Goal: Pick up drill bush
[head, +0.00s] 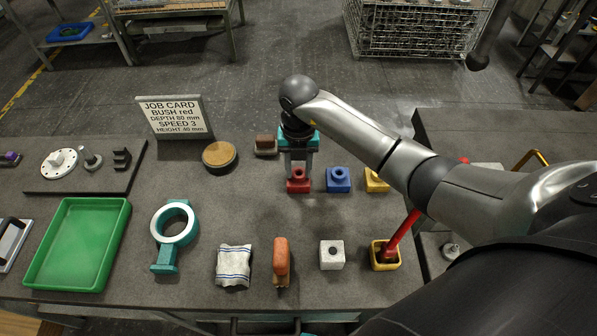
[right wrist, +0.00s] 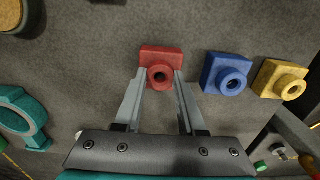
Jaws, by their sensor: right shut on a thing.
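The red drill bush (head: 298,183) has a square base and a round collar with a hole. It stands on the dark bench, and it also shows in the right wrist view (right wrist: 160,70). My right gripper (head: 298,172) points down over it. Its two fingers are shut on the red bush's collar, one on each side. The blue bush (head: 338,180) and the yellow bush (head: 376,181) stand in a row to the right, apart from the fingers. A job card (head: 174,117) reads "BUSH red, DEPTH 80 mm, SPEED 3, HEIGHT 40 mm". My left gripper is not in view.
A brush (head: 266,146) and a round cork-topped disc (head: 219,156) lie left of the gripper. In front are a teal ring casting (head: 174,226), a cloth (head: 233,265), an orange-brown object (head: 281,262), a white block (head: 331,255) and a yellow pot (head: 386,264). A green tray (head: 82,284) is at left.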

